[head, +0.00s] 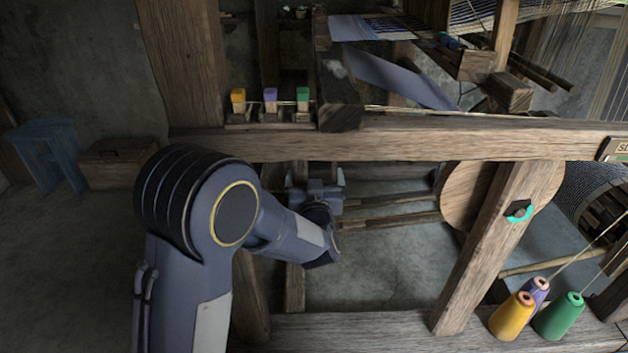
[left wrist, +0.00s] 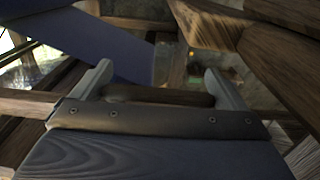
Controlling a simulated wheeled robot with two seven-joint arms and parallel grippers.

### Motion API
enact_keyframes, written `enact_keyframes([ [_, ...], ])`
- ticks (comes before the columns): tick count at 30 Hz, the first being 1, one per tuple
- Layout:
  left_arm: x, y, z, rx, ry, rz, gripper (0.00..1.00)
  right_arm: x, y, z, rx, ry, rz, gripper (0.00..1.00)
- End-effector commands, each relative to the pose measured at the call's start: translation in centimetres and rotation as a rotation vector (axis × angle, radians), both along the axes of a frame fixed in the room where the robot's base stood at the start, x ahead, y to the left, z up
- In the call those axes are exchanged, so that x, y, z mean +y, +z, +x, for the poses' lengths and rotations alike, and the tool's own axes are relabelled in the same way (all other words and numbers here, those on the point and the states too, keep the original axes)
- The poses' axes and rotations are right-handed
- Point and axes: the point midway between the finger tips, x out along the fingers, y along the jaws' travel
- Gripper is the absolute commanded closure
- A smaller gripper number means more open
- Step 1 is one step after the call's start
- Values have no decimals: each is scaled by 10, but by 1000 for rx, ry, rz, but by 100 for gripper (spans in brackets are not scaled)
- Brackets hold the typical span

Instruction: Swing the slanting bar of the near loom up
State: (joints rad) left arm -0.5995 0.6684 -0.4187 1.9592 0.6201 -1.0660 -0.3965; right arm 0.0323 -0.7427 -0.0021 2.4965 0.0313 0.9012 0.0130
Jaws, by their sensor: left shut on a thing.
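The near loom's frame (head: 400,143) spans the head view. A slanting wooden bar (head: 490,255) of it stands at the right, with a teal-ringed dark knob (head: 519,211) near its top. My left gripper (head: 316,185) is below the long cross beam, well to the left of that bar. In the left wrist view, the gripper's two fingers (left wrist: 160,88) are shut on a dark rounded wooden bar (left wrist: 160,96) that spans between them. In the head view the held part is mostly hidden by the gripper. I cannot tell which loom part it belongs to. My right gripper is not in view.
Yellow, purple and green blocks (head: 270,100) sit on the beam above my arm. Yellow, purple and green thread cones (head: 511,316) stand at the lower right. Wooden poles (head: 395,218) run right from near the gripper to a round wooden disc (head: 465,200).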

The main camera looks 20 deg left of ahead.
Motion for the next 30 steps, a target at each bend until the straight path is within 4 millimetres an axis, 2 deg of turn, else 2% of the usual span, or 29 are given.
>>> enact_keyframes([
  [1,-2,10,1,-11,0,-38,47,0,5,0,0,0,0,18],
  [4,-5,23,1,-28,0,-104,47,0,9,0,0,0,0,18],
  [12,-7,25,2,-36,0,-123,47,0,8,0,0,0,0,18],
  [13,-7,25,2,-36,0,-123,3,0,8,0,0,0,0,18],
  [14,-7,25,2,-36,0,-123,0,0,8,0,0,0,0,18],
  [23,-8,25,-3,-33,-1,-119,0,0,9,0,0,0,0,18],
  [30,-20,26,-40,-33,-4,-121,0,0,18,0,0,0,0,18],
])
